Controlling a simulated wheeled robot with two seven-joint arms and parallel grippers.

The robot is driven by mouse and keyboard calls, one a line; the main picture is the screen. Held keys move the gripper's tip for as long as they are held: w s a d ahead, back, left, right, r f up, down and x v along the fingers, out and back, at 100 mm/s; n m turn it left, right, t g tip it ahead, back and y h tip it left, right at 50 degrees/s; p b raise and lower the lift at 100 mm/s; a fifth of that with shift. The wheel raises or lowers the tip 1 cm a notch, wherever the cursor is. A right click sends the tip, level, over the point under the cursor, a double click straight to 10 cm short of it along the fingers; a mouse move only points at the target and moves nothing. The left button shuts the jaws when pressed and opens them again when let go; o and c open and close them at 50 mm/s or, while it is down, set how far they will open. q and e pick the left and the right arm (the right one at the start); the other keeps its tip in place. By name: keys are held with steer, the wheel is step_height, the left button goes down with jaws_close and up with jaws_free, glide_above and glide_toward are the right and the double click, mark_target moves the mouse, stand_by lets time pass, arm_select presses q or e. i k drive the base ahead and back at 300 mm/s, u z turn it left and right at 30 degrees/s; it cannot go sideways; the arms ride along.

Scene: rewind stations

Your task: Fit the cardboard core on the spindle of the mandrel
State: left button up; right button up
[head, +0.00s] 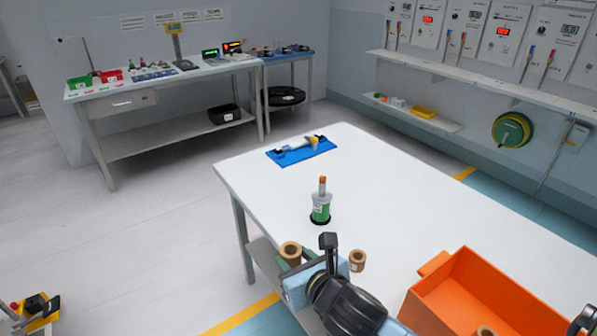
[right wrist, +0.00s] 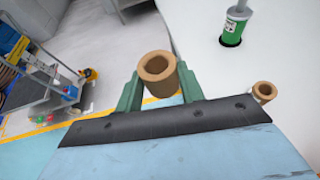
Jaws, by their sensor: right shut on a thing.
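The mandrel stands upright on the white table, a green and white body (head: 320,212) on a dark base with a thin orange-tipped spindle (head: 322,187). The spindle is bare. The mandrel's lower part also shows at the top of the right wrist view (right wrist: 235,27). My right gripper (head: 297,259) is shut on a brown cardboard core (head: 290,250), its green fingers on either side. The core's open end faces up in the right wrist view (right wrist: 157,72). It is apart from the mandrel, nearer me by the table's left edge.
A second core (head: 357,261) stands on the table right of my right gripper. An orange bin (head: 432,300) with a core (head: 485,331) inside is at the lower right. A blue mat (head: 322,153) with a tool lies at the far end. The table around the mandrel is clear.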

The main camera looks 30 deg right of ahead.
mark_target(322, 195)
steer(key=i, duration=0.85)
steer(key=z, duration=1.05)
